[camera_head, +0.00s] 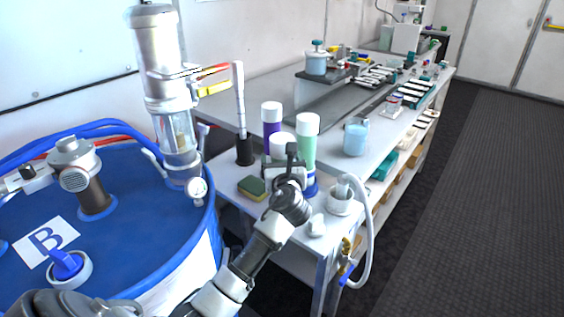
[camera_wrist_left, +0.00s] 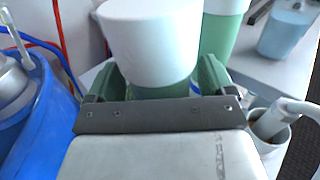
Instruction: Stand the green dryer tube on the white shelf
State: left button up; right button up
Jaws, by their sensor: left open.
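A green tube (camera_wrist_left: 165,92) with a wide white cap (camera_wrist_left: 150,40) is close in front of my left gripper in the left wrist view. Its white cap also shows just behind the gripper in the head view (camera_head: 283,142); its lower body is hidden. My left gripper (camera_head: 284,164) is open, with a finger on either side of this tube; I cannot tell whether they touch it. A second green tube (camera_head: 307,148) with a white cap stands just behind, to the right, and also shows in the wrist view (camera_wrist_left: 228,32). The white shelf (camera_head: 234,196) is the low surface beside the bench.
A purple tube (camera_head: 272,125), a black-based stand (camera_head: 244,150) and a sponge (camera_head: 252,188) are close by. A white pot with a hose (camera_head: 340,200) stands right. The blue drum (camera_head: 130,190) borders the left. A blue beaker (camera_head: 356,139) is on the bench.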

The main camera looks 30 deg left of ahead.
pick_arm(q)
jog(key=v, duration=1.2)
